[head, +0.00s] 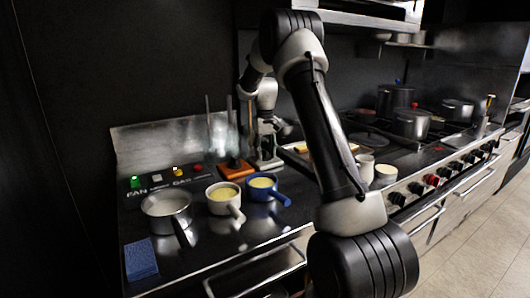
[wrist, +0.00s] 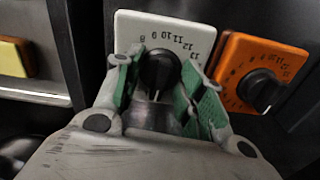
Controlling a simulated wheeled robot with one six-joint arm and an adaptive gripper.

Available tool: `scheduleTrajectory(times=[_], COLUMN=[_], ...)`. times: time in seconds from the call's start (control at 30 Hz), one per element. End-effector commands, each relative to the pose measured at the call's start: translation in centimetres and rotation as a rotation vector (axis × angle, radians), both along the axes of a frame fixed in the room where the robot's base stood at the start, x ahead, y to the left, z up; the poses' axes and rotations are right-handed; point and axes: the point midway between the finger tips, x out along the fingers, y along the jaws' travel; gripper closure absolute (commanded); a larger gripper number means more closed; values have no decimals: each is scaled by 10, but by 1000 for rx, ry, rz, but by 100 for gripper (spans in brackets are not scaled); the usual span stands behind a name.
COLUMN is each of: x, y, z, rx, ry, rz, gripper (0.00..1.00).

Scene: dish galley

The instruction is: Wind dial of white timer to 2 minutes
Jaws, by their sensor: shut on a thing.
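The white timer (wrist: 190,30) has a black round dial (wrist: 158,70) and a printed number scale, with figures from about 8 to 13 showing along its top edge. My gripper (wrist: 160,82) has its green-padded fingers on either side of the dial and is shut on it. The fingers hide the lower part of the timer face, and I cannot read a pointer on the dial. In the head view my gripper (head: 268,150) is at the back of the counter, and the white timer is mostly hidden there.
An orange timer (wrist: 287,62) with its own black dial stands close on the right in the wrist view; it also shows in the head view (head: 236,168). A pot (head: 166,211), a white pan (head: 223,196) and a blue pan (head: 263,186) stand in front.

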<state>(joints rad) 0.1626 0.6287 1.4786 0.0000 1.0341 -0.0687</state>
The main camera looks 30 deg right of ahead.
Motion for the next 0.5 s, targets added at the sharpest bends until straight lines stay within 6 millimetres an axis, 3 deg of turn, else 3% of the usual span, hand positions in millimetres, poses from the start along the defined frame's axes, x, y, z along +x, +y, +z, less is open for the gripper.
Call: scheduleTrajectory(times=[0.5], x=[0], y=[0], z=[0], rx=[0], ry=[0], rz=[-368], gripper=[84])
